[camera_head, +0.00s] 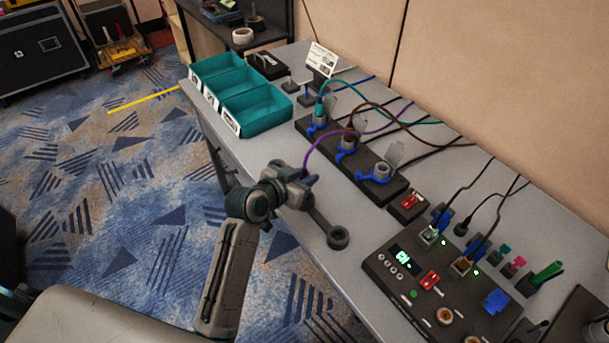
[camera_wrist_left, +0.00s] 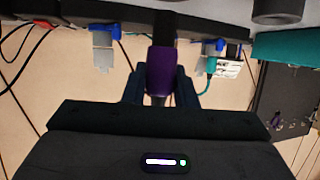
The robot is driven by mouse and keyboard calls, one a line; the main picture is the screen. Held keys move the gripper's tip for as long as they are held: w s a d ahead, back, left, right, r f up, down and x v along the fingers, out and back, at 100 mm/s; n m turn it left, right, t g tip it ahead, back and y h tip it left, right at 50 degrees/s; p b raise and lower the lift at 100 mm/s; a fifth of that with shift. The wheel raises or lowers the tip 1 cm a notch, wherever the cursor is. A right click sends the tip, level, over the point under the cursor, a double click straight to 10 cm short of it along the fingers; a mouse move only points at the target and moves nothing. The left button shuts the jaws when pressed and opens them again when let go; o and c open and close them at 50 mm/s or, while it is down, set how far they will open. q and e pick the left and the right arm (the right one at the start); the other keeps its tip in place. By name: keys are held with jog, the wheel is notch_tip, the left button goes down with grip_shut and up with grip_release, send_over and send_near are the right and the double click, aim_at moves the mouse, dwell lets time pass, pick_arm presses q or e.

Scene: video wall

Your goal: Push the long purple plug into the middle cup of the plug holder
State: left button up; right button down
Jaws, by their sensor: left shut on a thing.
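My left gripper (camera_head: 306,179) is shut on the purple plug (camera_wrist_left: 161,70), which shows between its fingers in the left wrist view. In the head view the gripper mostly hides the plug; its purple cable (camera_head: 318,144) arcs up from the fingers. The black plug holder (camera_head: 364,178) lies behind and right of the gripper, apart from it in the head view. A teal plug (camera_head: 319,108) stands in the far cup. The near cup (camera_head: 381,171) looks empty, lid raised. My right gripper is out of view.
A teal three-part bin (camera_head: 262,108) stands at the table's far left. A control box (camera_head: 405,288) with switches and plugs fills the near right. Several loose cables run behind the holder to the wall. Bare grey table (camera_head: 258,156) lies left of the gripper.

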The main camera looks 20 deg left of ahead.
pick_arm(q)
jog(key=shift+f, duration=0.2)
jog(key=shift+f, duration=0.45)
jog(key=shift+f, duration=0.1)
dwell(0.4)
jog(key=shift+f+b, duration=0.35)
jog(key=shift+f, duration=0.25)
dwell(0.3)
jog(key=shift+f, duration=0.4)
jog(key=shift+f+b, duration=0.35)
jog(key=shift+f, duration=0.05)
dwell(0.4)
jog(key=o, duration=1.1)
jog(key=shift+c, duration=0.2)
